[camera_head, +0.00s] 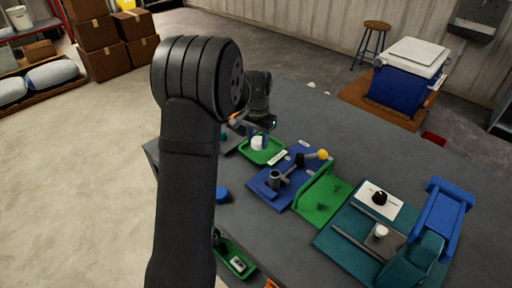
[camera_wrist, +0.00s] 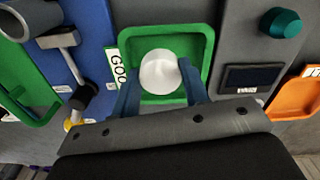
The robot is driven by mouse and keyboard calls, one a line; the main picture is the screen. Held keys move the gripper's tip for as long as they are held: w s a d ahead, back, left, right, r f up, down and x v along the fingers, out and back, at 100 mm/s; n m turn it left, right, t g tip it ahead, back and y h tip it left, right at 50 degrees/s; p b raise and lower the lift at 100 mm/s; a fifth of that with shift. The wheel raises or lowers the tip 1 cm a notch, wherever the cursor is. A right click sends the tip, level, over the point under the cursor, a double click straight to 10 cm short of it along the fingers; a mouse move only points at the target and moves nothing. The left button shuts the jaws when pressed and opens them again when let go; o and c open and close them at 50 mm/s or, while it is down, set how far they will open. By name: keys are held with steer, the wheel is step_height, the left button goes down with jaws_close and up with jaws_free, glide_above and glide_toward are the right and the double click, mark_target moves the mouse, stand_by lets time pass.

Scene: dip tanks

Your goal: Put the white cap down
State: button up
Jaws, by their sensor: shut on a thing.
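The white cap (camera_wrist: 160,72) is a round white piece between the two blue-grey fingers of my gripper (camera_wrist: 158,80). The fingers are shut on its sides. Behind it in the wrist view is a green tray (camera_wrist: 206,50) with a raised rim and a white label starting "GOO" along its left side. In the head view the white cap (camera_head: 258,142) shows over the green tray (camera_head: 272,158), below my gripper (camera_head: 257,134). I cannot tell whether the cap touches the tray floor.
A blue board (camera_head: 305,165) with a grey cup and a yellow-ended lever (camera_head: 322,154) stands beside the tray. A green fixture (camera_head: 322,200) and a teal board (camera_head: 340,236) lie further right. In the wrist view a teal knob (camera_wrist: 285,23) and a dark screen (camera_wrist: 252,76) are right of the tray.

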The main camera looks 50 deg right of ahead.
mark_target(256, 141)
steer(key=shift+w+f, duration=0.4)
steer(key=shift+f, duration=1.85)
steer(key=shift+f, duration=0.2)
steer(key=o, duration=0.9)
steer(key=shift+o, duration=0.2)
steer(key=shift+r, duration=0.1)
step_height(256, 141, up, 12)
steer(key=shift+r, duration=0.1)
